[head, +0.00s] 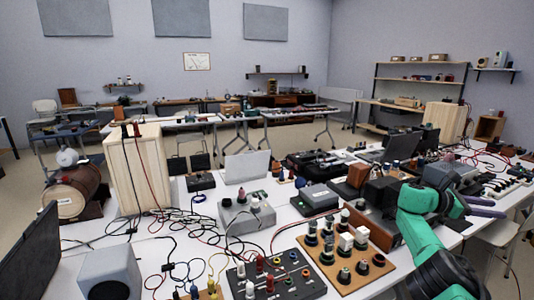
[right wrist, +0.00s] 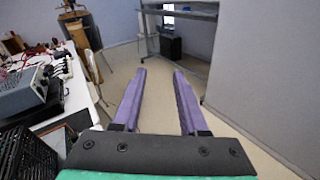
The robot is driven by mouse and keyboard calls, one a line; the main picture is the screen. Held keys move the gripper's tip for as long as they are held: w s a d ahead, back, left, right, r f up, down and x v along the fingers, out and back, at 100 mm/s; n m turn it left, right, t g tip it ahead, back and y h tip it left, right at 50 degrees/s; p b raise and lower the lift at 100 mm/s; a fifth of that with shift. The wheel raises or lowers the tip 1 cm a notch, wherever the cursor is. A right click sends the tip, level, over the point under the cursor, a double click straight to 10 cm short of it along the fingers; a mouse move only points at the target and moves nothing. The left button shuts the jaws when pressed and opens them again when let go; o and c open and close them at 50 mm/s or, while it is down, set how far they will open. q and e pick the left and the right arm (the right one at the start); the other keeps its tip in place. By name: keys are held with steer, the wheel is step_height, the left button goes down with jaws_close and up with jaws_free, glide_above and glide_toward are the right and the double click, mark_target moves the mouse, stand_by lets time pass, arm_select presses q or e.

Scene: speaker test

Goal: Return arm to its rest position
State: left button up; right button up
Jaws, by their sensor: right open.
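My right arm (head: 425,240) is green and comes in from the lower right of the head view, bent over the right side of the table. My right gripper (head: 486,207) has purple fingers and points to the right, by the table's right edge. In the right wrist view the gripper (right wrist: 159,78) is open, its two fingers apart with only bare floor showing between them. It holds nothing. My left arm and left gripper are not in view.
The white table (head: 185,232) is crowded with cables, a wooden speaker box (head: 135,170), a brown board of knobs (head: 345,262) and a dark socket board (head: 275,275). In the right wrist view a grey device (right wrist: 25,92) stands on the table at left.

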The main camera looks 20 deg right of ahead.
step_height(320, 180, down, 19)
steer(key=w+d+n+t, duration=0.1)
steer(key=w+d+t, duration=0.15)
steer(key=t, duration=0.45)
steer(key=s+a+f+m+t+y, duration=0.25)
steer(key=s+f, duration=0.35)
steer(key=f, duration=0.3)
steer(key=s+a+f+m+t+y, duration=0.1)
steer(key=s+f+t+y, duration=0.3)
steer(key=f, duration=0.6)
steer(key=s+a+f+m+g+y, duration=0.1)
steer(key=s+a+f, duration=0.2)
steer(key=a+f, duration=0.7)
steer(key=s+a+f+m+g+y, duration=0.15)
steer(key=s+a+f, duration=0.25)
steer(key=a+f, duration=0.65)
steer(key=s+a+f+y, duration=0.1)
steer(key=a+f+y, duration=0.1)
steer(key=a, duration=1.3)
steer(key=s+a+f+m+y, duration=0.1)
steer(key=a+f, duration=0.4)
steer(key=a, duration=1)
steer(key=shift+s+a+y, duration=0.2)
steer(key=shift+a+y, duration=0.05)
steer(key=shift+y, duration=0.65)
